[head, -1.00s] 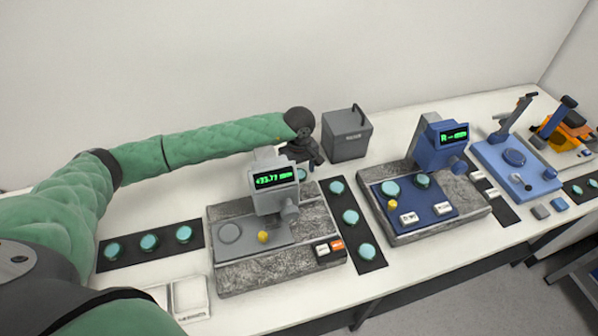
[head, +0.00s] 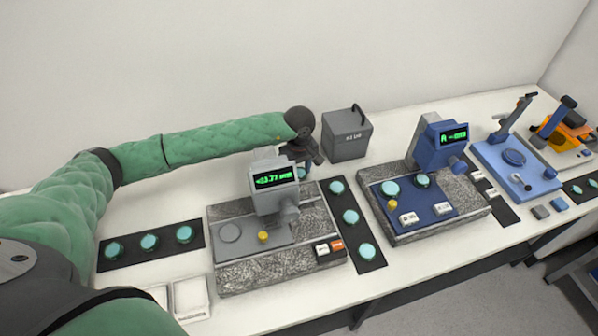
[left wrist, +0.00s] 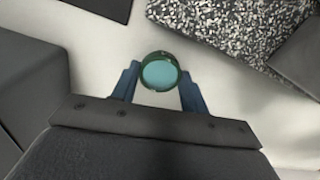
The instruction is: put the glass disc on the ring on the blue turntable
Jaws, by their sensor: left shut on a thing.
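My left gripper (head: 304,168) is shut on a teal glass disc (left wrist: 160,73) with a dark rim. The disc is between the blue fingertips in the left wrist view, over the white bench. In the head view the disc (head: 303,174) shows partly behind the grey instrument. The held disc is well to the left of this plate. My right gripper is not in view.
A grey instrument (head: 275,182) on a speckled stone base and a blue instrument (head: 437,155) stand along the bench. A dark mat (head: 350,232) with several teal discs lies between them. A grey box (head: 346,138) stands just right of the gripper. An orange device (head: 566,125) is far right.

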